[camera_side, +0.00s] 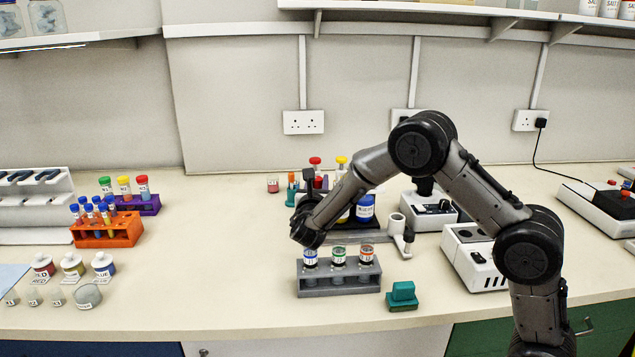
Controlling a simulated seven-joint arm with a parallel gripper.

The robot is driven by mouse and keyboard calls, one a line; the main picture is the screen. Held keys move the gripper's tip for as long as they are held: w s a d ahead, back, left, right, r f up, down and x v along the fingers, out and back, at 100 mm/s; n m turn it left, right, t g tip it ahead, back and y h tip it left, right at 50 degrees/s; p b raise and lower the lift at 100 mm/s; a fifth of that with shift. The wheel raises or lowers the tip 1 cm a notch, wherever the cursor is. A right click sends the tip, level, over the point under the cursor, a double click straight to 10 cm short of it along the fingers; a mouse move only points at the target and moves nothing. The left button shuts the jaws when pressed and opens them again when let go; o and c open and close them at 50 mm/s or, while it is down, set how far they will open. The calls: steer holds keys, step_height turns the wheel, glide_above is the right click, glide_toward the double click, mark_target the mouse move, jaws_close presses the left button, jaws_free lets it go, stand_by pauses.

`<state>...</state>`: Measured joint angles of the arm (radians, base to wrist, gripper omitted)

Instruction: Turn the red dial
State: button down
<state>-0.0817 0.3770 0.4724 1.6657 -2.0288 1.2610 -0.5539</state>
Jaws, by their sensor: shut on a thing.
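My gripper (308,188) is in the middle of the bench, at the far side of my dark wrist, among coloured items at the back. It is shut, and a small red part shows right beside its fingers; this looks like the red dial (318,182). The exact contact is small and partly hidden by my wrist and forearm. A red cap (315,160) and a yellow cap (341,160) stand just behind. A blue-labelled bottle (365,208) stands to the right on a dark base.
A grey rack (340,291) with capped vials stands in front of my wrist. A teal block (403,293) lies to its right. White devices (472,258) stand near my arm. Orange (105,240) and purple racks are at the left. The front centre-left bench is clear.

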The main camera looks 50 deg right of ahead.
steer(key=shift+g, duration=0.3)
steer(key=m+g+h, duration=0.2)
steer(key=m+g, duration=0.1)
steer(key=g, duration=0.1)
steer(key=shift+a+m+h, duration=0.1)
steer(key=shift+m+h, duration=0.2)
steer(key=shift+m+g+h, duration=0.2)
steer(key=shift+m+g, duration=0.8)
steer(key=shift+g, duration=0.65)
steer(key=shift+m+g+h, duration=0.2)
steer(key=shift+m+g, duration=0.8)
steer(key=shift+g, duration=0.95)
steer(key=c, duration=0.6)
jaws_free()
